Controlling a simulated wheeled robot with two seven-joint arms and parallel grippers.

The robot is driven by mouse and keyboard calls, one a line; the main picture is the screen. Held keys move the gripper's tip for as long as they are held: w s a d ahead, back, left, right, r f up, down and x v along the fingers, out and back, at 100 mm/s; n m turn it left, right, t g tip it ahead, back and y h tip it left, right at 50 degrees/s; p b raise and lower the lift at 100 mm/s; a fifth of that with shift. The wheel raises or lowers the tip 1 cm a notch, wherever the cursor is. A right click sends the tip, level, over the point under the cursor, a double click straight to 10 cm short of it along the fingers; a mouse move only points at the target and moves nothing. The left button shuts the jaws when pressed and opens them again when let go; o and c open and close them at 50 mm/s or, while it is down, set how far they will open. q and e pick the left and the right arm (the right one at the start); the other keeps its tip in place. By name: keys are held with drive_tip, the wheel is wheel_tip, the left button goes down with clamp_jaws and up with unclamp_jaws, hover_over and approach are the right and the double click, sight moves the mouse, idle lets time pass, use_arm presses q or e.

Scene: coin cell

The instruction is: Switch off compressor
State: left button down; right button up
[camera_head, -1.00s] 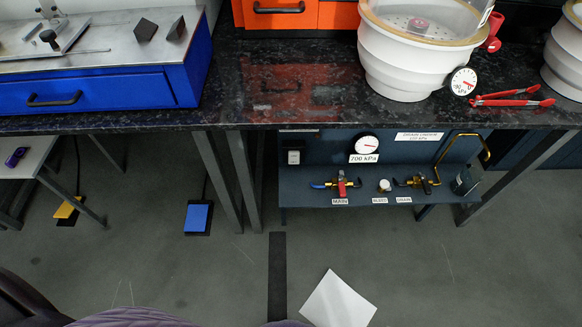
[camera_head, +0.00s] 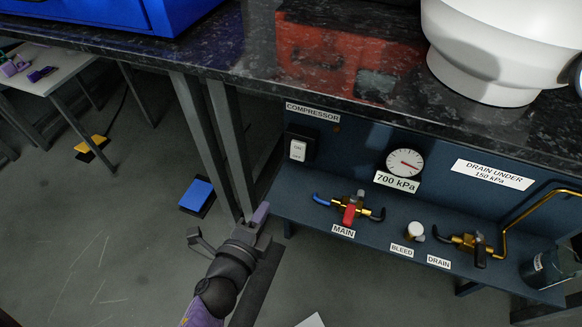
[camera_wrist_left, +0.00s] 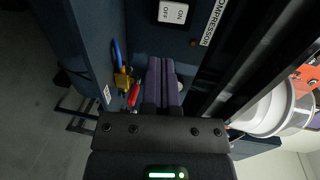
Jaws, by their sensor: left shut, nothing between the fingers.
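The compressor switch (camera_head: 297,150) is a white rocker marked ON and OFF in a dark box on the blue panel, under the COMPRESSOR label (camera_head: 312,111). The rocker also shows at the top of the left wrist view (camera_wrist_left: 172,12). I cannot tell which side is pressed in. My left gripper (camera_head: 260,214) is below and left of the switch in the head view, apart from it. In the left wrist view its purple fingers (camera_wrist_left: 163,68) are shut together, empty, pointing toward the panel. My right gripper is not in view.
A pressure gauge (camera_head: 405,162) marked 700 kPa is right of the switch. The red-handled MAIN valve (camera_head: 349,214), BLEED knob (camera_head: 415,231) and DRAIN valve (camera_head: 472,246) line the shelf below. The dark bench top (camera_head: 250,55) overhangs; table legs (camera_head: 230,150) stand at the left.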

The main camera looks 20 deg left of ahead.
use_arm(q)
drive_tip(key=b, duration=0.4)
approach(298, 151)
drive_tip(key=w+f, duration=0.1)
drive_tip(key=w, duration=0.1)
drive_tip(key=w+f, duration=0.1)
drive_tip(key=w, duration=0.1)
drive_tip(key=w+a+f, duration=0.1)
drive_tip(key=w+f, duration=0.1)
drive_tip(key=shift+f, duration=0.1)
drive_tip(key=shift+w, duration=0.45)
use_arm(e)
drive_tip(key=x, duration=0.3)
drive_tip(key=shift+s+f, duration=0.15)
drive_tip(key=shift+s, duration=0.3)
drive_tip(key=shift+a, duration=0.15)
